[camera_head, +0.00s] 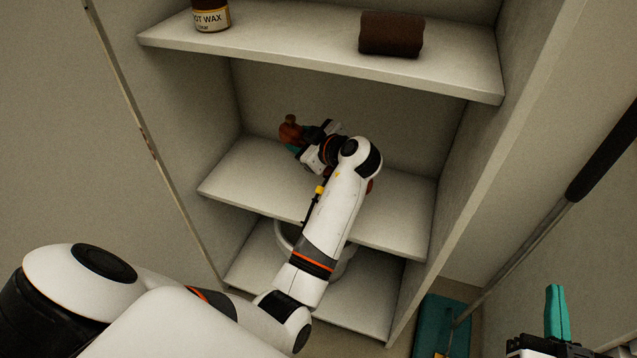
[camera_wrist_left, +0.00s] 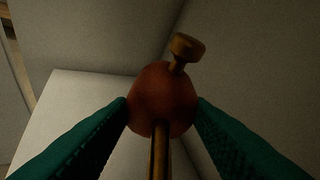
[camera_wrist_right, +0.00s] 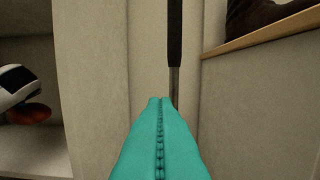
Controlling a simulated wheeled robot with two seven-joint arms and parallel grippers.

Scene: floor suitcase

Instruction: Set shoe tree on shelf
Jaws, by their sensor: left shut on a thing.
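The shoe tree (camera_head: 290,130) is reddish-brown wood, with a small brass-coloured knob and a rod showing in the left wrist view (camera_wrist_left: 160,95). My left gripper (camera_head: 294,148) is shut on it, with teal fingers on both sides of its rounded body. It is inside the cabinet, over the back left of the middle shelf (camera_head: 395,215). I cannot tell whether the shoe tree touches the shelf. My left arm hides part of that shelf. My right gripper (camera_wrist_right: 160,100) is shut and empty, outside the cabinet at the lower right.
The upper shelf (camera_head: 300,55) holds a wax jar (camera_head: 211,15) and a dark brown roll (camera_head: 391,34). A white round container (camera_head: 286,236) stands on the lower shelf. A long-handled tool (camera_head: 520,250) with a teal base (camera_head: 440,325) stands right of the cabinet.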

